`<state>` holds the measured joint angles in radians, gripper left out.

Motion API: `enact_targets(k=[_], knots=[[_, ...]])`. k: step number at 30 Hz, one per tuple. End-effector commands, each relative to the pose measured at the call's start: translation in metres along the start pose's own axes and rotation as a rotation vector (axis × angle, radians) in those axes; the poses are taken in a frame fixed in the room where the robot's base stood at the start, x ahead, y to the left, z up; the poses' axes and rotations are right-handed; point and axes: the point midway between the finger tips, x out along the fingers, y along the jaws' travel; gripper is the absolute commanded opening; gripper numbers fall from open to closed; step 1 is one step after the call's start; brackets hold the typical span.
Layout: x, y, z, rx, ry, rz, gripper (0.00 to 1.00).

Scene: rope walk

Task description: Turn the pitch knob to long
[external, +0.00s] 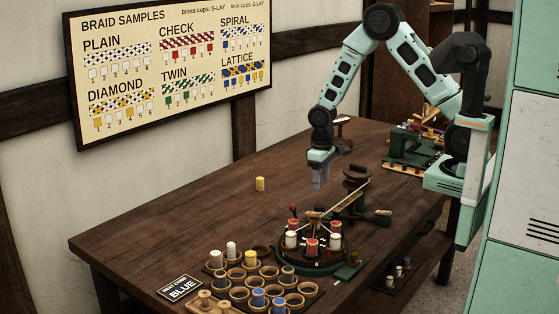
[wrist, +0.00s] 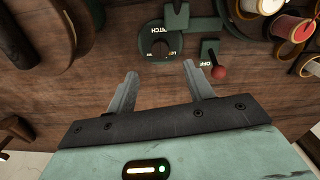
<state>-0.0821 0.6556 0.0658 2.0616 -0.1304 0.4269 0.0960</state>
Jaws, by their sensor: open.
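The pitch knob (wrist: 159,48) is a round dark knob on a green plate marked PITCH in the wrist view, just beyond my fingertips and roughly between them. Its lettering is small, and I cannot tell which setting it points to. My gripper (wrist: 158,78) is open and empty, with its two grey fingers apart and not touching the knob. In the external view my gripper (external: 319,184) hangs above the table, behind the braiding machine (external: 312,262). The knob is too small to make out there.
A red-tipped lever (wrist: 218,73) marked OFF stands close to my right finger. Spools (wrist: 296,28) stand at the upper right. A cup rack (external: 262,287), a BLUE card (external: 181,289) and a loose yellow spool (external: 260,184) are on the table (external: 190,215). The table's left part is clear.

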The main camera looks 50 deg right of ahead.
Motion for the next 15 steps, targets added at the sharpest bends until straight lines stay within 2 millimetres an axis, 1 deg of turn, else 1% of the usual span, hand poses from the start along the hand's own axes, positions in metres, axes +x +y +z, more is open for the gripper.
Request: enact_targets(k=[1,6,10,15], knots=[[-0.013,0.0,-0.002,0.0,0.007,0.0,0.52],[-0.049,0.0,-0.001,0.0,0.006,0.0,0.52],[-0.07,0.0,-0.001,0.0,0.005,0.0,0.52],[-0.084,0.0,-0.001,0.0,0.002,0.0,0.52]])
